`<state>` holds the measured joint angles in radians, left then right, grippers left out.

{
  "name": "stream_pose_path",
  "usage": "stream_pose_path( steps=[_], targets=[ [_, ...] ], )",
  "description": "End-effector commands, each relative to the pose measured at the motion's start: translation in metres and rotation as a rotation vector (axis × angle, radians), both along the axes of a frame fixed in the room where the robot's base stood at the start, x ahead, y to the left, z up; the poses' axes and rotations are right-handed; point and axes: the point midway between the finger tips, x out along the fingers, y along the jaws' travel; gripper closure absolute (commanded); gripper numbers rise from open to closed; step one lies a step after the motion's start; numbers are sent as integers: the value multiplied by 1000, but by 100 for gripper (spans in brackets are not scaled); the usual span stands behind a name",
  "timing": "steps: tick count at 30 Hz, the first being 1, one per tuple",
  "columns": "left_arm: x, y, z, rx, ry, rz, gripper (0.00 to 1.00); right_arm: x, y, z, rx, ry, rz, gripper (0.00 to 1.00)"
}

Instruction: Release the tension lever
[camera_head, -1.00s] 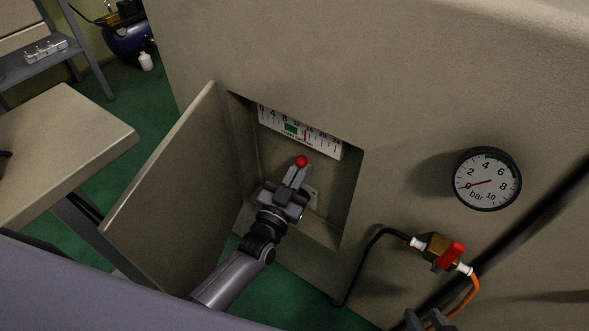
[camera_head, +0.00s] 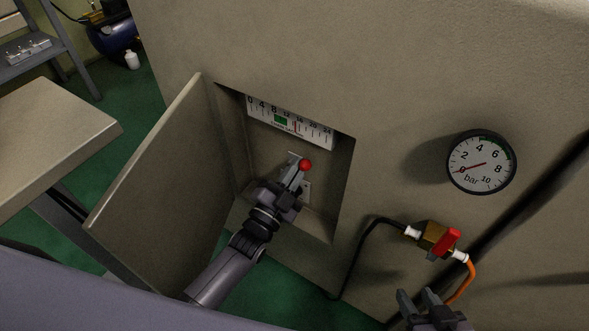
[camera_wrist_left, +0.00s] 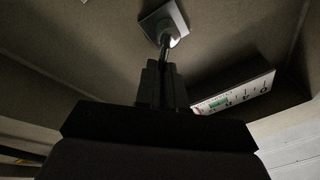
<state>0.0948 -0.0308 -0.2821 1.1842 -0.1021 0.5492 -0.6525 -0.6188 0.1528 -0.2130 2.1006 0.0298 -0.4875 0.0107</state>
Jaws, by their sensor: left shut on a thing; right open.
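The tension lever has a red ball knob (camera_head: 305,165) and stands inside an open recess in the machine wall. My left gripper (camera_head: 297,180) is shut on the lever just below the knob. In the left wrist view the fingers (camera_wrist_left: 161,88) close on the lever's thin rod (camera_wrist_left: 165,45), which comes out of a light square plate (camera_wrist_left: 163,20). My right gripper (camera_head: 428,300) is open and empty at the bottom edge.
The recess door (camera_head: 160,165) stands open on the left, beside my left arm. A pressure gauge (camera_head: 481,162) reads near 0 bar. Below it is a brass valve with a red handle (camera_head: 446,240) and hoses. A table (camera_head: 50,140) stands at far left.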

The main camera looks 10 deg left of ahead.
Motion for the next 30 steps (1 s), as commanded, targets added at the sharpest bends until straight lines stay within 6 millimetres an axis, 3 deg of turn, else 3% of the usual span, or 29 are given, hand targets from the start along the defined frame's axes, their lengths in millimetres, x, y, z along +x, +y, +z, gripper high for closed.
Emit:
stream_pose_path(
  steps=[1, 11, 12, 15, 25, 30],
  targets=[
    [0, -8, 11, -2, -31, -13, 100, 0, 0, 0, -2, 1, 1, 57],
    [0, -9, 11, 0, -31, -13, 100, -2, -1, -1, -3, 5, 1, 57],
    [-1, -9, 11, 0, -31, -13, 85, -2, -1, -1, -4, 5, 1, 57],
    [-1, -9, 11, 0, -30, -13, 55, -2, -1, -1, -4, 6, 1, 57],
    [-3, -4, 4, 2, -16, -8, 55, -2, -2, -2, -4, 8, -1, 57],
    [-21, 2, -1, 2, -15, -9, 55, -3, -3, 1, -3, 11, -4, 57]
  ],
)
